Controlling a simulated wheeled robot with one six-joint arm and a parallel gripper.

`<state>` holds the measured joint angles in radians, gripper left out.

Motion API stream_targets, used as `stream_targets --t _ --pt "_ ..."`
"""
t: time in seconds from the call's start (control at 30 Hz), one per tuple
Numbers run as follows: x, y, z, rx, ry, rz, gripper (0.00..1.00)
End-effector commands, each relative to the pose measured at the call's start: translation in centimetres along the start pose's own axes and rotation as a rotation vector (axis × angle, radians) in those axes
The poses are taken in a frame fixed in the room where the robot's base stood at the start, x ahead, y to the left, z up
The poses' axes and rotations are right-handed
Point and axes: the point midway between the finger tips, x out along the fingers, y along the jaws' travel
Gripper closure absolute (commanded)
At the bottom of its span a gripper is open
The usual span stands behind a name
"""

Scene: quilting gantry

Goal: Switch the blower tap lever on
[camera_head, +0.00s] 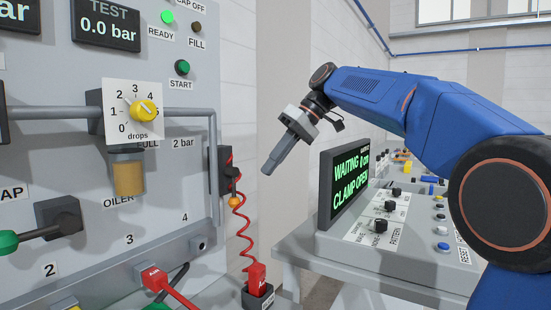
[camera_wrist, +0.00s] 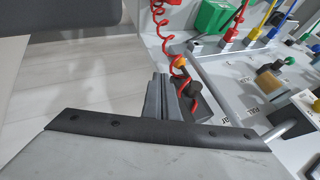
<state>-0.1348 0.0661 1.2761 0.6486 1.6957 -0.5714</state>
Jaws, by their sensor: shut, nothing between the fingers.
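The small black tap (camera_head: 226,165) sits on the right edge of the grey panel, with a dark lever ending in an orange ball (camera_head: 233,202) that points down. A red coiled hose (camera_head: 241,228) runs down beside it; I take this for the blower tap, though no label on it is readable. In the wrist view the orange ball (camera_wrist: 180,62) and dark tap body (camera_wrist: 196,88) show just right of my fingers. My gripper (camera_head: 268,170) is shut and empty, pointing down-left. It appears to the right of the tap, apart from it in the head view; depth is hard to judge.
A red plug-like piece (camera_head: 257,278) stands in a dark holder below the hose. A console with a screen (camera_head: 346,184) reading "WAITING" and "CLAMP OPEN" stands right. A green-ended handle (camera_head: 8,241) and the oiler (camera_head: 128,176) stick out from the panel. A grey pipe (camera_head: 213,165) runs beside the tap.

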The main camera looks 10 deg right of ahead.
Motion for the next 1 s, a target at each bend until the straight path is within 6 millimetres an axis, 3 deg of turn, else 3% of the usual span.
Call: stream_targets --t 0.33,0.6,1.0 --pt "6.0 -0.4 0.1 -0.002 -0.001 0.0 1.0" --pt "7.2 -3.0 0.0 -0.001 0.0 0.001 1.0" --pt "7.5 -3.5 0.0 0.001 0.0 0.001 1.0"
